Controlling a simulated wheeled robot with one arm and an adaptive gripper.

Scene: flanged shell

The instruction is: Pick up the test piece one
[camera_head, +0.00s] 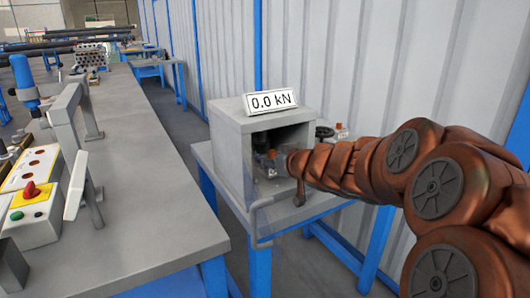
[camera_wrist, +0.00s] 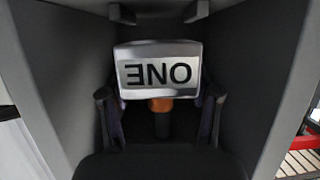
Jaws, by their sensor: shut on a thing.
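Test piece one (camera_wrist: 160,72) shows in the wrist view as a pale block with a plate marked "ONE", which reads upside down. An orange part and a dark stem show under it. My gripper (camera_wrist: 161,108) has a dark finger on each side and is shut on the piece. Where the fingers touch it is partly hidden. In the head view my arm reaches into the open grey box (camera_head: 229,155), and my gripper (camera_head: 268,164) is small and dim inside. I cannot tell whether the piece touches the box floor.
The box walls stand close on both sides of my gripper. A "0.0 kN" display (camera_head: 270,102) sits on top of the box. The box stands on a small blue-legged table (camera_head: 205,154). A long grey workbench (camera_head: 150,180) with a control panel (camera_head: 30,195) is at left.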

